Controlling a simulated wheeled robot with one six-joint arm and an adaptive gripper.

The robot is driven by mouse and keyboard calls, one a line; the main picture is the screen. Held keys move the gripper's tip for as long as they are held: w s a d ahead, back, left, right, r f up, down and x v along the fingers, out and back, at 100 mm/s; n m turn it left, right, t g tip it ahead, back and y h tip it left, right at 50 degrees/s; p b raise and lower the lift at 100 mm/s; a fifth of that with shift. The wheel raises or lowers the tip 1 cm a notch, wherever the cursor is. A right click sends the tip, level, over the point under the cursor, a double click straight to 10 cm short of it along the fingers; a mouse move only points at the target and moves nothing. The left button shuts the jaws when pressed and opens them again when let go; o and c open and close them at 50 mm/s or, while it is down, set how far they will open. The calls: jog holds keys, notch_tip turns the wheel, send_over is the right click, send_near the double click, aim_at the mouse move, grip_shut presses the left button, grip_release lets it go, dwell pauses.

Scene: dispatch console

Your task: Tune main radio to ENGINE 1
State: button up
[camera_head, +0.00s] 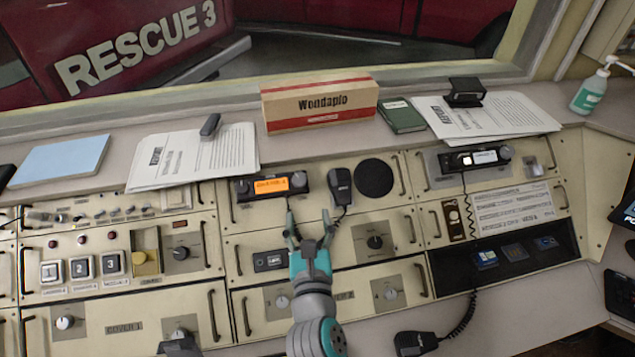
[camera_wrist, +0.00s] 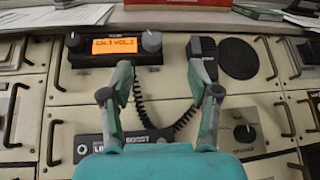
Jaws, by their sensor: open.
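A black radio with an orange lit display (camera_head: 271,186) sits in the upper middle console panel; it also shows in the wrist view (camera_wrist: 115,46). The display text is too blurred to read surely. It has a left knob (camera_wrist: 72,39) and a larger right knob (camera_wrist: 151,40). My gripper (camera_head: 309,222) is open and empty, below and to the right of this radio, with its fingers pointing up the console. In the wrist view my two fingertips (camera_wrist: 160,72) are spread apart, the left one low in front of the radio's right half. Neither knob appears held.
A handheld microphone (camera_head: 341,187) with a coiled cord (camera_wrist: 160,118) hangs right of the radio, near my right finger. A round speaker (camera_head: 374,178) is beyond it. A second radio with a white display (camera_head: 478,158) is at upper right.

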aim_at(297, 180)
jog(key=shift+y, duration=0.4)
jog(key=w+a, duration=0.1)
jog(key=w, duration=0.2)
jog(key=w+a, duration=0.1)
jog(key=w, duration=0.6)
jog(key=shift+w+a+f, duration=0.2)
jog(key=shift+a+f, duration=0.05)
jog(key=shift+a, duration=0.15)
jog(key=c, duration=1.2)
jog(key=shift+o, duration=0.2)
jog(key=shift+a+m+h, duration=0.1)
jog(key=shift+m+h, duration=0.2)
jog(key=shift+m, duration=0.2)
jog(key=m+h, duration=0.5)
jog(key=shift+a+r+g, duration=0.1)
jog(key=shift+a+g, duration=0.25)
jog(key=shift+g, duration=0.05)
jog(key=shift+w+a+r+m+g+h, duration=0.15)
jog(key=shift+m+g+h, duration=0.6)
jog(key=shift+m+h, duration=0.7)
jog(key=shift+a+f+m+g+h, duration=0.1)
jog(key=shift+m+g+h, duration=0.8)
jog(key=shift+m, duration=0.85)
jog(key=shift+h, duration=0.25)
